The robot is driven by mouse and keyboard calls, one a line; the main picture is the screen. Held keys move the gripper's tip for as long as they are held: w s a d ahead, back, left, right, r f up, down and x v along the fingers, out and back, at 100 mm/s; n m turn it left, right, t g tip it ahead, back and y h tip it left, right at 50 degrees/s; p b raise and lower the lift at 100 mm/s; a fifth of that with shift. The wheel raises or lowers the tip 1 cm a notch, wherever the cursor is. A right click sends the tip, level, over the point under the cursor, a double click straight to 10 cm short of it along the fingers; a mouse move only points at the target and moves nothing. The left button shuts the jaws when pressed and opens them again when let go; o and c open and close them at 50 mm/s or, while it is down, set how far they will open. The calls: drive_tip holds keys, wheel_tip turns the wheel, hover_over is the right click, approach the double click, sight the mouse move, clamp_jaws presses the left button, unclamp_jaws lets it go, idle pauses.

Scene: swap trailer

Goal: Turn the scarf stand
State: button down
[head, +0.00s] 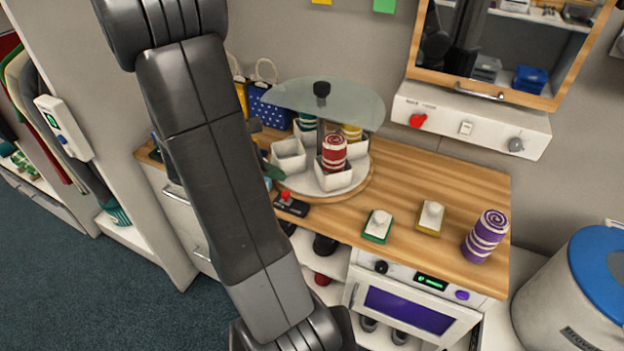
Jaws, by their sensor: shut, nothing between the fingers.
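The scarf stand (296,194) is a round turntable at the left part of the wooden counter. It carries white open bins around a central post, under a clear glass disc (345,103) with a black knob (322,90). A red and white rolled scarf (334,154) stands in the front bin. A yellow roll (352,133) and a green roll (307,122) stand behind. The front-left bin (288,155) looks empty. My arm crosses in front and hides the stand's left surroundings. My gripper cannot be made out; small dark parts beside the arm link are unclear.
A purple rolled scarf (485,237) stands at the counter's right. Green-based (377,226) and yellow-based (430,218) switches and a red-knobbed control (290,204) lie along the front. A mirror cabinet (510,50) hangs behind. A blue-lidded bin (600,265) stands right.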

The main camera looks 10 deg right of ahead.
sight(324, 185)
drive_tip(key=x, duration=0.8)
drive_tip(key=shift+d, duration=0.25)
drive_tip(key=shift+w+d+r, duration=0.1)
drive_tip(key=shift+w+d, duration=0.1)
drive_tip(key=shift+d, duration=0.8)
drive_tip(key=shift+w+d+p, duration=0.15)
drive_tip(key=shift+d+p, duration=0.2)
drive_tip(key=shift+d, duration=0.4)
